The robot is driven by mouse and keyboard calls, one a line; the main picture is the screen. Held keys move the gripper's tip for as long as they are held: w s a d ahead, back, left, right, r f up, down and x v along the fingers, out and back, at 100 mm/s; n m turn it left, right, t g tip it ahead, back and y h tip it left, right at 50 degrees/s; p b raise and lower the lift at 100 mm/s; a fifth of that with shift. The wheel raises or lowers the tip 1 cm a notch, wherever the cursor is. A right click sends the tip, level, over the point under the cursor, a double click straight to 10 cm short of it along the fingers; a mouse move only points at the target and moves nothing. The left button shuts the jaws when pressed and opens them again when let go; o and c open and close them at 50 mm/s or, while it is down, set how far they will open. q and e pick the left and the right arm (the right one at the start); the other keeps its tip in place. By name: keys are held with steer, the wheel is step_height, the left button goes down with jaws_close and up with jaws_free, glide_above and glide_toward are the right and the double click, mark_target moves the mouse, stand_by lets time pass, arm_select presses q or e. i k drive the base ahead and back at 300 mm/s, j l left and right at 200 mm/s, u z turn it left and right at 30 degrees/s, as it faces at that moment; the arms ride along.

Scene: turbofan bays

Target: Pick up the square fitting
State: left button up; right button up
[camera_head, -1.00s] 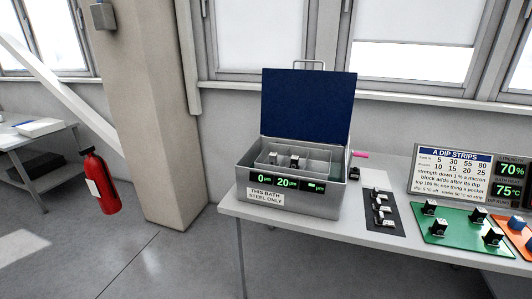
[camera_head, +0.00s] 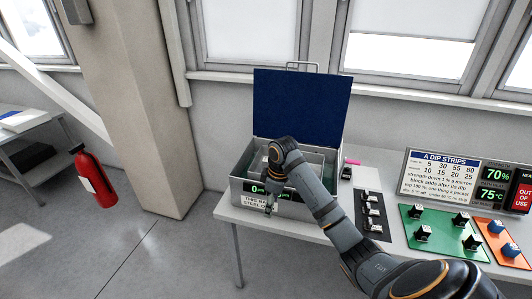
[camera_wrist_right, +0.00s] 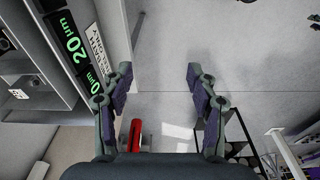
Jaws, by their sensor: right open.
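Small black fittings with pale tops lie on a dark mat (camera_head: 377,228) right of the grey bath box. Another small black-and-white fitting (camera_wrist_right: 33,83) sits in a compartment of the box in the right wrist view. I cannot tell which piece is the square fitting. My right gripper (camera_head: 269,208) hangs in front of the box, near its front panel, with the arm across the box. In the right wrist view the gripper (camera_wrist_right: 160,78) has its fingers wide apart, with nothing between them. My left gripper is not in view.
The grey bath box (camera_head: 236,190) stands at the table's left end, its blue lid (camera_head: 300,105) raised. Green (camera_head: 410,240) and orange (camera_head: 490,232) mats with blocks lie right, below a dip-strips sign (camera_head: 443,175). A red extinguisher (camera_head: 92,183) is at the left.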

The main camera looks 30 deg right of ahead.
mark_target(265, 162)
steer(key=i+l, duration=0.95)
